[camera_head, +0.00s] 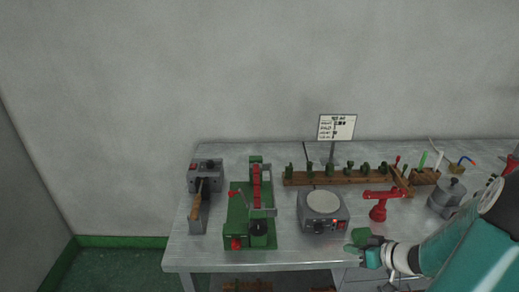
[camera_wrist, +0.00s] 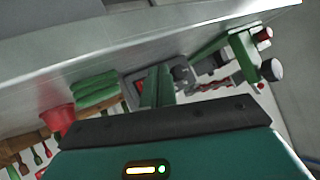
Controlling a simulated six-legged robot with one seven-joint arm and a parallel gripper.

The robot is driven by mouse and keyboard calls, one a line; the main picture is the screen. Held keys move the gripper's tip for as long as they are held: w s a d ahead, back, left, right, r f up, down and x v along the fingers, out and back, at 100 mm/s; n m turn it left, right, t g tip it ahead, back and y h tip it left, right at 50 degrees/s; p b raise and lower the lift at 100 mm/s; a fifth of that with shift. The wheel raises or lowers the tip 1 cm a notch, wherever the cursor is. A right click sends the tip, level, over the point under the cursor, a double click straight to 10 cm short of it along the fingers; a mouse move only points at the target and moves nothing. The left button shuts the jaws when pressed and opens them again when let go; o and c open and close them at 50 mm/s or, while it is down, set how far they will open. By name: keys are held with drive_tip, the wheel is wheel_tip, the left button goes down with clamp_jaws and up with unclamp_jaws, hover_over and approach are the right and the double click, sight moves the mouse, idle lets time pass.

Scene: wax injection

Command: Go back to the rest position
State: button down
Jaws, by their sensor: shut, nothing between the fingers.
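My gripper (camera_head: 357,247) is at the end of my teal arm, which reaches in from the lower right in the head view. It is shut and holds nothing. It hangs near the front edge of the workbench (camera_head: 215,255), in front of and between the grey hotplate-like device (camera_head: 323,203) and the red stand (camera_head: 378,207). It looks apart from both, though its exact height over the bench is hard to tell. In the wrist view the teal and black wrist housing covers the bottom, and the bench devices appear tilted beyond it.
A green press-like machine (camera_head: 240,220) and a grey box with a wooden handle (camera_head: 206,177) stand at the bench's left. A wooden rack (camera_head: 300,178) with several green pieces lies behind. A sign (camera_head: 337,127) stands at the back. A grey pot (camera_head: 447,199) sits at right, near my arm.

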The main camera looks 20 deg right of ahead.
drive_tip(key=a+r+n+g, duration=0.1)
drive_tip(key=a+r+g, duration=0.3)
drive_tip(key=a, duration=0.5)
drive_tip(key=a+r+g, duration=0.2)
drive_tip(key=a+r, duration=0.4)
drive_tip(key=a, duration=0.3)
drive_tip(key=s+a+r+m+t+h, duration=0.1)
drive_tip(key=s+a+r+h, duration=0.3)
drive_tip(key=s+a+r, duration=0.4)
drive_tip(key=shift+s+a+r+m+h, duration=0.4)
drive_tip(key=shift+r+m, duration=0.3)
drive_tip(key=shift+r, duration=0.85)
